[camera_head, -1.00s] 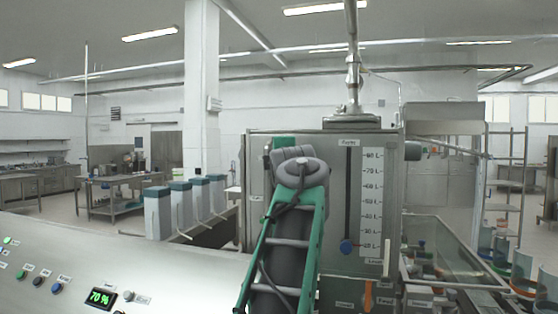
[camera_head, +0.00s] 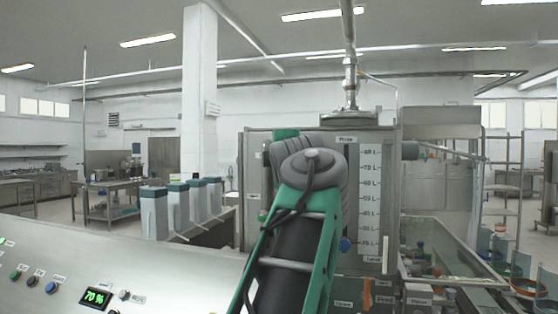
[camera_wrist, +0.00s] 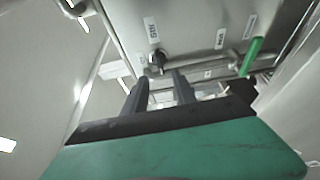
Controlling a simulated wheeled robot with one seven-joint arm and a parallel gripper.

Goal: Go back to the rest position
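My arm rises in front of the steel filler tank (camera_head: 255,205) in the head view and hides its middle. My gripper does not show in the head view. In the wrist view, the two dark fingers of my gripper (camera_wrist: 159,82) stand apart with nothing between them. Beyond them are a dark knob (camera_wrist: 157,60), a green handle (camera_wrist: 251,56) and labelled steel panels. The tank's upright scale (camera_head: 369,190) is right of my arm, with a blue knob (camera_head: 345,244) near its low end.
A control panel (camera_head: 150,268) with coloured buttons and a display (camera_head: 96,297) reading 70 % spans the front left. Several grey containers (camera_head: 154,214) stand behind it. A glass-sided trough and cups (camera_head: 527,287) are at the right. A pipe (camera_head: 350,65) rises from the tank.

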